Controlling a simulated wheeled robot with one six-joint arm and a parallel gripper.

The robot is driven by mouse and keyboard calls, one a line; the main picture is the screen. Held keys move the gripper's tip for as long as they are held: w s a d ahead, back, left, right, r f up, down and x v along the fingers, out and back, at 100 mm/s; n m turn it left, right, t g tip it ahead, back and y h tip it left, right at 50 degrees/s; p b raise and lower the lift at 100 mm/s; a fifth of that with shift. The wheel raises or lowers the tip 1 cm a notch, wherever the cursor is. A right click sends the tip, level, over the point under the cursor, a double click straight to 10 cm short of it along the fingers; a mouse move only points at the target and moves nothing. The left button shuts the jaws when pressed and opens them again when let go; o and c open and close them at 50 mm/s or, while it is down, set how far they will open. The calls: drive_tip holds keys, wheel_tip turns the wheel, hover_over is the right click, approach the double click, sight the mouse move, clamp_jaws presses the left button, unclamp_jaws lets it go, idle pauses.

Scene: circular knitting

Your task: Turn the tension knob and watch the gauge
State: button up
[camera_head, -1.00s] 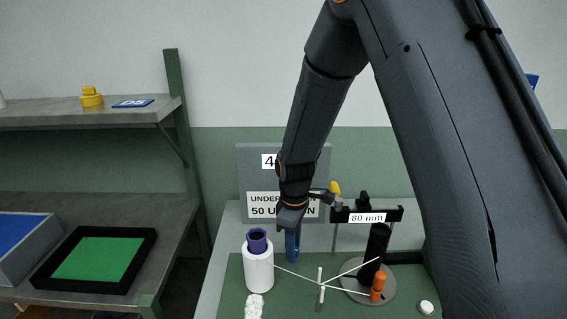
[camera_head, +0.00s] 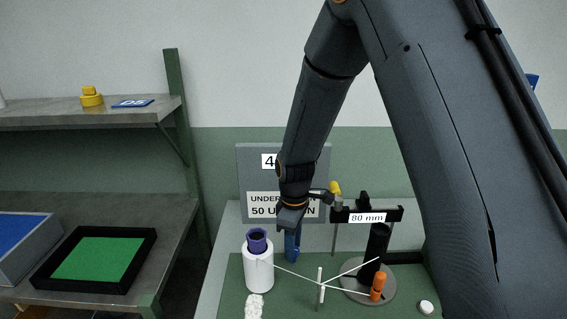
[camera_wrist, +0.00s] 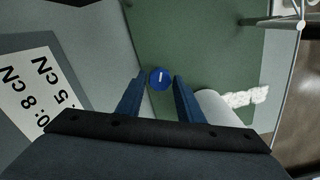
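The tension knob (camera_wrist: 160,78) is a round blue disc with a white mark, seen in the wrist view on a green surface. My gripper (camera_wrist: 160,80) has its two blue fingers apart, one on each side of the knob, with a small gap visible at each side. In the head view my gripper (camera_head: 293,245) points down in front of the grey panel, and the knob is hidden there. The panel's white readout (camera_head: 268,161) shows a "4"; my arm hides the rest. A lower sign (camera_head: 262,205) is also partly covered.
A white yarn cone (camera_head: 258,272) with a purple top stands left of my gripper. Yarn runs from it past a white post (camera_head: 320,285) toward a black stand labelled "80 mm" (camera_head: 367,217) with an orange handle (camera_head: 378,286). A shelf unit (camera_head: 150,110) stands at left.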

drive_tip(key=shift+r, duration=0.1)
drive_tip(key=shift+r+p, duration=2.15)
drive_tip(key=shift+r, duration=0.8)
drive_tip(key=o, duration=0.3)
drive_tip(key=shift+r+p, duration=0.65)
drive_tip(key=shift+r, duration=0.3)
wheel_tip(320, 180, up, 4)
drive_tip(key=shift+p, duration=0.45)
